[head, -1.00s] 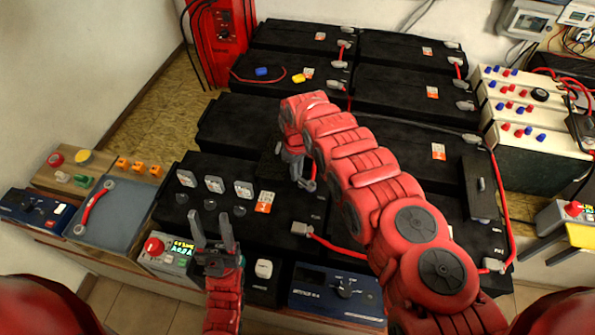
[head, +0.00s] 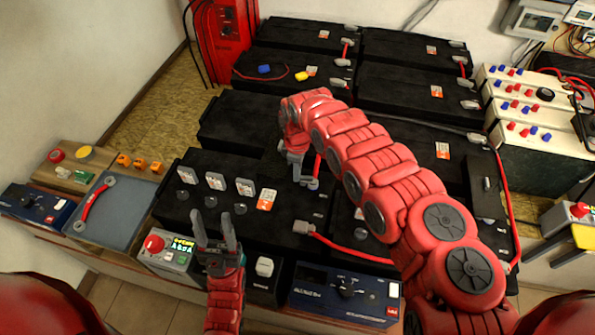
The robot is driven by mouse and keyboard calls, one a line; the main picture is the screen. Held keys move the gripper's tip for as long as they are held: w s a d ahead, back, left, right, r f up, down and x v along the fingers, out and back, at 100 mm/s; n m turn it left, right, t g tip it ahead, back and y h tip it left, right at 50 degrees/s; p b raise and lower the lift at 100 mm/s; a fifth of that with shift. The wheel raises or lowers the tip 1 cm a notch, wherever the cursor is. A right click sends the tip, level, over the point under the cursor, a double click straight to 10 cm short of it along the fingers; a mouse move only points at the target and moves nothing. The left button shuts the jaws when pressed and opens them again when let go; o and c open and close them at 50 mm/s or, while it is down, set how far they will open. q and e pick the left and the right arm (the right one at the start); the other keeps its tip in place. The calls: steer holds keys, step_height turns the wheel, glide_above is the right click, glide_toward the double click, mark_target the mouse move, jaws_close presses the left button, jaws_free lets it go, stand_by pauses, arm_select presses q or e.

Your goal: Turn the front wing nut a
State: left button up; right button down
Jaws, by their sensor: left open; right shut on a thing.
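My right arm reaches in from the lower right over the black batteries. Its gripper (head: 303,180) points down at the near row of batteries and is shut on a small grey part at a terminal. That part looks like the front wing nut, but the fingers and arm hide most of it, so its angle cannot be told. A grey cable lug (head: 305,228) with a red cable lies just nearer to me. My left gripper (head: 216,232) is open and empty in front of the near left battery (head: 285,205), apart from the wing nut.
A box with a red knob (head: 153,244) and a blue meter (head: 345,290) line the front edge. More batteries fill the back.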

steer(key=c, duration=0.9)
jaws_free()
steer(key=shift+r, duration=0.1)
steer(key=shift+w+r, duration=0.1)
steer(key=shift+r, duration=0.2)
step_height(320, 180, up, 16)
steer(key=shift+r+b, duration=0.25)
steer(key=shift+b, duration=0.55)
